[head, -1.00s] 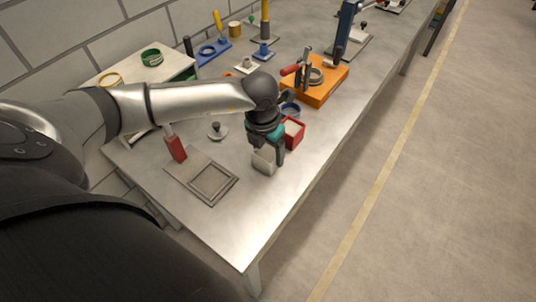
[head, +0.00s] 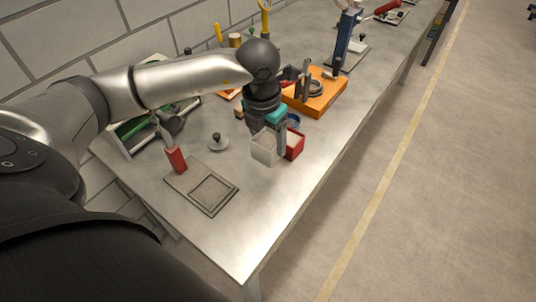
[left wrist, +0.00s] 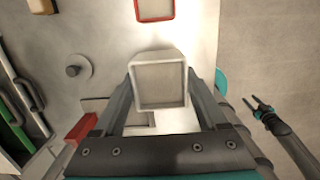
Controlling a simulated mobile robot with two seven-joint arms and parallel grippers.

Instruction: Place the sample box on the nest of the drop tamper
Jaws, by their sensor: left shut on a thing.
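The sample box (head: 264,148), a pale open-topped square box, is in my left gripper (head: 267,135), shut on its sides. In the left wrist view the box (left wrist: 160,82) sits upright between the two fingers, its inside looking empty. It appears raised above the table. What looks like the drop tamper's nest is a square raised frame (head: 213,193) on a grey base plate, in front and left of the box, apart from it. A red block (head: 176,160) stands at that plate's back corner. In the left wrist view the box partly hides the plate. My right gripper (left wrist: 259,107) hangs at the right, open and empty.
A red open box (head: 295,144) stands close behind and right of the held box. A round knobbed weight (head: 217,141) stands behind the plate. An orange fixture (head: 318,98) and a blue-posted press (head: 345,40) are farther back. The table front is clear.

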